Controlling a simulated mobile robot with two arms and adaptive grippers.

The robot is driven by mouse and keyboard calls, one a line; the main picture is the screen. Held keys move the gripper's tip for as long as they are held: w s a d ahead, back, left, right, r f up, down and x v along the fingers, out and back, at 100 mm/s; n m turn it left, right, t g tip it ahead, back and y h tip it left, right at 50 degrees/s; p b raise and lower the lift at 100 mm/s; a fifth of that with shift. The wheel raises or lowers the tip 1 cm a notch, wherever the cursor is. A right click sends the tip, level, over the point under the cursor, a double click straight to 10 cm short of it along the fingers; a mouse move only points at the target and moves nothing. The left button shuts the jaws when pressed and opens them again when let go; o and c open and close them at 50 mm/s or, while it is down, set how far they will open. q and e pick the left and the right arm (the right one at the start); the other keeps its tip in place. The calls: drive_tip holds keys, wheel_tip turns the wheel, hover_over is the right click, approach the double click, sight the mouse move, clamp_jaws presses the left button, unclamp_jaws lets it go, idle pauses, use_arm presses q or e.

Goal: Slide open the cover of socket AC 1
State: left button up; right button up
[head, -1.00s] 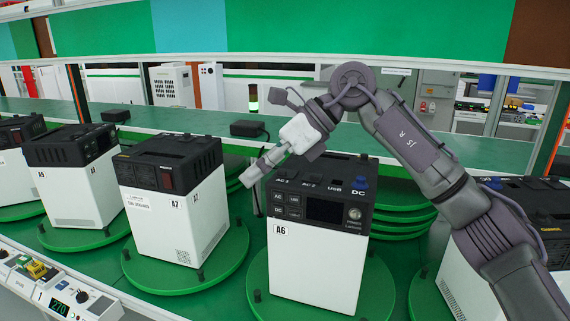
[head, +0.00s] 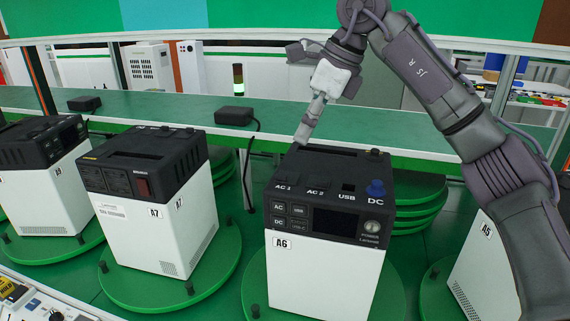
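The power station A6 (head: 325,283) stands in the middle of the head view, a white box with a black top. The label AC 1 (head: 284,187) is at the left of its top front edge, beside AC 2, USB and DC. The dark socket AC 1 cover blends into the black top, so I cannot tell its position. My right gripper (head: 301,139) comes down from above, its narrow fingers together. Its tip is over the back left of the top, behind the AC 1 label, seemingly apart from the surface. It holds nothing visible. My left gripper is out of view.
A6 sits on a green turntable (head: 254,296); unit A7 (head: 150,235) stands to the left on another. Unit A5 (head: 478,262) is partly behind my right arm. A black adapter (head: 235,115) lies on the shelf behind.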

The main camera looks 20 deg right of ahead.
drive_tip(key=p, duration=0.1)
hover_over(286, 175)
drive_tip(key=d, duration=0.1)
drive_tip(key=f, duration=0.5)
drive_tip(key=shift+s+d+f, duration=0.15)
drive_tip(key=shift+s+f, duration=0.2)
drive_tip(key=shift+s, duration=0.05)
drive_tip(key=x, duration=0.3)
drive_tip(key=shift+f+p, duration=0.15)
drive_tip(key=shift+p, duration=0.15)
drive_tip(key=shift+f, duration=0.2)
drive_tip(key=shift+w+f, duration=0.1)
drive_tip(key=shift+f, duration=0.1)
drive_tip(key=c, duration=0.5)
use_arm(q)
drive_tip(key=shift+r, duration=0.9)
use_arm(e)
clamp_jaws()
